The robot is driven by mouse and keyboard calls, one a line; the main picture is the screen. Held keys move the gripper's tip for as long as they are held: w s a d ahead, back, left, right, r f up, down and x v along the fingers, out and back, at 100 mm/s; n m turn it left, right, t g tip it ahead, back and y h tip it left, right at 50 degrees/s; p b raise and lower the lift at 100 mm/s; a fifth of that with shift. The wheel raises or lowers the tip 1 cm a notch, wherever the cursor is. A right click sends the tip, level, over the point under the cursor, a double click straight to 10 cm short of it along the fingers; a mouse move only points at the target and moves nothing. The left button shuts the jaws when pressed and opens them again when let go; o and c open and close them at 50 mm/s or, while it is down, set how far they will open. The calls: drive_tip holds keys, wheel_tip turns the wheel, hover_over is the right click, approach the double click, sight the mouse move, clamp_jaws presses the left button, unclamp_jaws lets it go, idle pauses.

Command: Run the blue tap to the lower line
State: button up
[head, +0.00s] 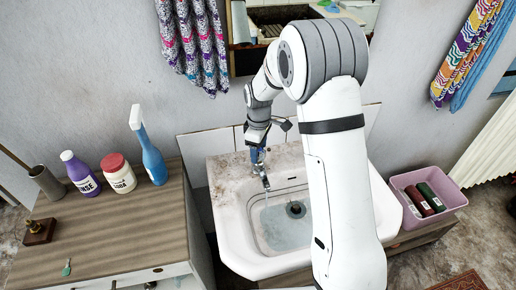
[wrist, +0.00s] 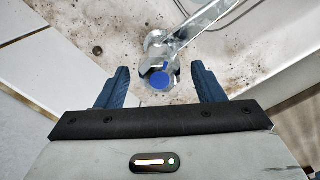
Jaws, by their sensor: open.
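The tap (wrist: 180,45) is chrome with a round blue cap (wrist: 160,78) on its knob, in the wrist view. My open gripper (wrist: 160,88) has one dark blue finger on each side of the knob, with gaps showing and nothing clamped. In the head view my gripper (head: 258,157) is over the back of the white basin (head: 235,221), and the tap's spout (head: 265,182) points into it. Shallow greenish water (head: 283,232) appears to lie in the basin, around a dark drain (head: 296,209). I cannot make out a clear lower line.
A pink crate (head: 445,190) with several dark cylinders stands right of the basin. My arm covers the basin's right part.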

wheel_tip(320, 180, up, 8)
drive_tip(key=shift+f+b, duration=0.2)
drive_tip(key=shift+b, duration=0.2)
idle(7.2)
